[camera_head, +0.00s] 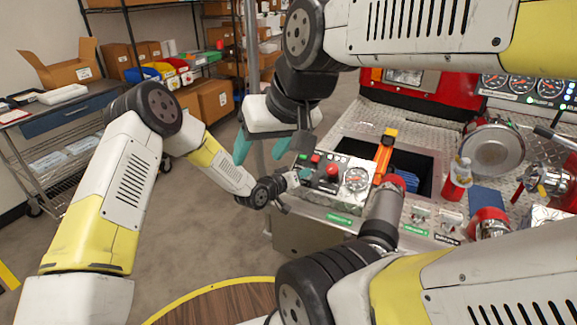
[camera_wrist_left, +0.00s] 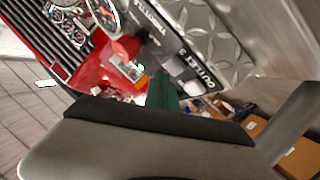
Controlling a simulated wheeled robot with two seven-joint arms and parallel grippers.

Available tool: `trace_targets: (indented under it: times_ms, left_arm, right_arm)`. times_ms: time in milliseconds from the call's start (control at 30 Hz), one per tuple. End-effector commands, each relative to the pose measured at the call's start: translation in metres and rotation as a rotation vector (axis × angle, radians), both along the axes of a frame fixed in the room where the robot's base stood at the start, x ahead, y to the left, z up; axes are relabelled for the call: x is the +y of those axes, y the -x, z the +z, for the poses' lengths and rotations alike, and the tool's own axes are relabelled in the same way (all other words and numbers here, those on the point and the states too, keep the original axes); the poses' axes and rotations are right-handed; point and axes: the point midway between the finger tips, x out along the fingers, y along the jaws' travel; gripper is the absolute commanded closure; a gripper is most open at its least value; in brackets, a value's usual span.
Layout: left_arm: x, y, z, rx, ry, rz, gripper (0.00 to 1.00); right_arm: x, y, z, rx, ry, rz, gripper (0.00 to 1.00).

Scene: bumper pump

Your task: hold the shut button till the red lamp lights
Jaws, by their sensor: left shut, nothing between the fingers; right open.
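The shut button cannot be picked out for certain. My left gripper (camera_head: 293,178) is shut and empty at the panel's left side; contact with a button cannot be told. My right gripper (camera_head: 261,149) is open and empty, left of the panel.
An orange tool (camera_head: 386,152) stands by a dark recess behind the panel. A red bottle (camera_head: 457,180) and a round metal cap (camera_head: 492,149) are to the right. A bench (camera_head: 65,120) and shelves with boxes are at the back left. Grey floor lies between.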

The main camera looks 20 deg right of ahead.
Motion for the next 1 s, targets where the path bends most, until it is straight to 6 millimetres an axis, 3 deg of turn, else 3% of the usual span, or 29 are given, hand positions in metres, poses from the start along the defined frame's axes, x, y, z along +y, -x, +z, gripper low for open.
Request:
trace_targets:
  times_ms: [1000]
  left_arm:
    - [-0.0034, -0.0027, -0.0073, 0.000, 0.000, 0.000, 1.00]
  right_arm:
    - [0.0000, 0.0000, 0.0000, 0.000, 0.000, 0.000, 0.40]
